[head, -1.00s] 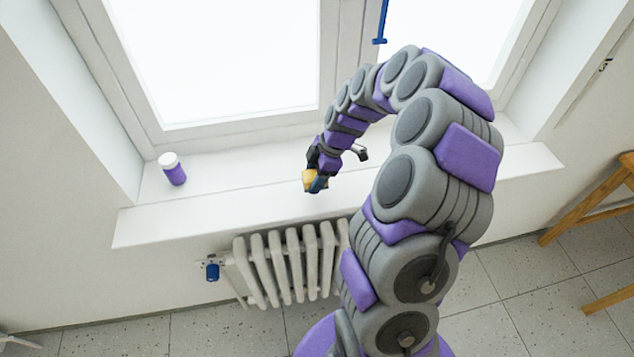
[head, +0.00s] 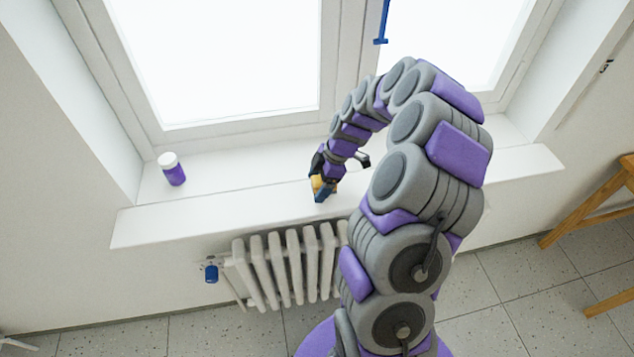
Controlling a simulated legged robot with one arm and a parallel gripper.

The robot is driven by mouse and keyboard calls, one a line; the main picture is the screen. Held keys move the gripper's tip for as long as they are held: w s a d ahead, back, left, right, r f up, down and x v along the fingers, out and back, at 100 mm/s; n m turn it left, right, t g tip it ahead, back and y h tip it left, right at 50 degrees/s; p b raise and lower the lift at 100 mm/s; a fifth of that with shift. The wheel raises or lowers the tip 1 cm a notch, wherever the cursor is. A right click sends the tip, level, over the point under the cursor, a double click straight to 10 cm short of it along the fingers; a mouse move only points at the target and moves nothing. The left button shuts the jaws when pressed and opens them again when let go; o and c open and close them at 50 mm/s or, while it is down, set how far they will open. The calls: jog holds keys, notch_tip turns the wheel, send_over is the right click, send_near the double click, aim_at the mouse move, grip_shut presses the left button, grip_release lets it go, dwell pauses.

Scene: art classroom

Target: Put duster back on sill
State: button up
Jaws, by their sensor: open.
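The white window sill (head: 220,205) runs across the picture below the window. My gripper (head: 322,190) is over the front part of the sill, pointing down, and it is open. A small yellow and blue thing, which looks like the duster (head: 318,186), is at the gripper's tip, low at the sill's surface. It is small and partly covered by my gripper, so I cannot tell whether it touches the sill or the fingers.
A purple jar with a white lid (head: 172,170) stands at the sill's left end. A white radiator (head: 285,265) with a blue valve knob (head: 211,273) is below the sill. A wooden stool (head: 600,205) stands at the right. The sill between jar and gripper is clear.

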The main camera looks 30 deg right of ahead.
jog(key=d, duration=0.1)
jog(key=d+r, duration=0.1)
jog(key=shift+d, duration=0.3)
jog(key=r, duration=0.2)
jog(key=r+p, duration=0.1)
jog(key=r, duration=0.3)
jog(key=shift+s+d+r, duration=0.1)
jog(key=shift+s, duration=0.3)
notch_tip(320, 180, up, 3)
jog(key=d, duration=0.3)
jog(key=s+a+r+m+g+h, duration=0.1)
jog(key=s+a+r+m, duration=0.1)
jog(key=s+a+r, duration=0.45)
jog(key=s+a+r+m+g, duration=0.1)
jog(key=s+a+r+m, duration=0.2)
jog(key=a, duration=0.7)
jog(key=s+a+f+m+g+h, duration=0.1)
jog(key=s+m, duration=0.8)
jog(key=s, duration=1.3)
jog(key=shift+a+m+h+p, duration=0.45)
jog(key=shift+a+h, duration=0.35)
jog(key=shift+h, duration=0.3)
jog(key=shift+d, duration=0.25)
